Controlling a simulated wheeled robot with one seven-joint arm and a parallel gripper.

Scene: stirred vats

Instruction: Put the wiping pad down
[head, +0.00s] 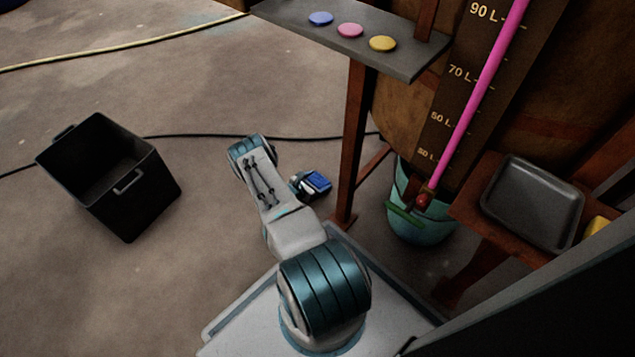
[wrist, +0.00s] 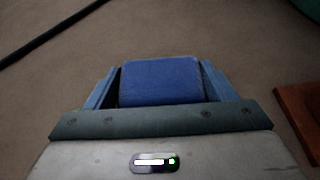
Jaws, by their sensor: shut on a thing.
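The wiping pad (wrist: 161,80) is a blue block held between the two fingers of my gripper (wrist: 160,88) in the wrist view. In the head view the blue pad (head: 317,181) shows at the end of my arm, left of the wooden stand's leg. My gripper (head: 304,184) is shut on it, partly hidden by my arm. Bare floor shows around the pad in the wrist view; I cannot tell how high above the floor it is.
A black open bin (head: 115,185) stands on the left. A teal bucket (head: 420,222) stands under the gauge. A grey tray (head: 532,203) lies on a wooden stand at right. A shelf (head: 395,62) holds blue, pink and yellow discs. A black cable (head: 200,136) crosses the floor.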

